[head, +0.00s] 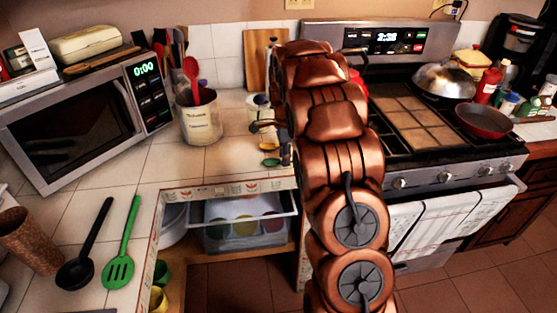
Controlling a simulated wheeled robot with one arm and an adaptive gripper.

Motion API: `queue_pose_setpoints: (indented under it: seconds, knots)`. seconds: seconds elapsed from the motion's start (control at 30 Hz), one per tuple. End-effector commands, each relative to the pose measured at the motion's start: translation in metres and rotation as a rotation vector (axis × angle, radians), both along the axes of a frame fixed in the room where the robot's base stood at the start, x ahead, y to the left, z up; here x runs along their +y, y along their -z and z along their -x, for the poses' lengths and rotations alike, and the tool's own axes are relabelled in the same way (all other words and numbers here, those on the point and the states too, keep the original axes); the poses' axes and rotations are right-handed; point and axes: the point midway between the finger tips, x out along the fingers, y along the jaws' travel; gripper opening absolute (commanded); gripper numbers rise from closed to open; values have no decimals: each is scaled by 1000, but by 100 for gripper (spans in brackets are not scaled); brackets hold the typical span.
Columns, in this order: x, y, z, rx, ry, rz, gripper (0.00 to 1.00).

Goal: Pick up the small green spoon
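A small green spoon (270,162) lies on the tiled counter, just left of my copper-coloured arm. A small orange-yellow spoon (268,147) lies just behind it. My gripper (272,130) is mostly hidden behind my arm; only dark parts of it show at the arm's left edge, close to the small spoons. I cannot tell whether its fingers are open or shut, or whether it touches the green spoon. A much larger green slotted spoon (121,258) lies on the left counter beside a black ladle (82,254).
A utensil crock (199,118) with a red spoon stands left of the small spoons. A microwave (75,125) is at the left, a stove (420,150) at the right. An open drawer (240,212) juts out below the counter.

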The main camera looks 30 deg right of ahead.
Motion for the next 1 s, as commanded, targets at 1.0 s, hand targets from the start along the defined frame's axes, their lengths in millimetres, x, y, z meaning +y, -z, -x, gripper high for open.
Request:
queue_pose_setpoints:
  seconds: [1.0]
  knots:
    - [0,7,-1,-3,0,1,0]
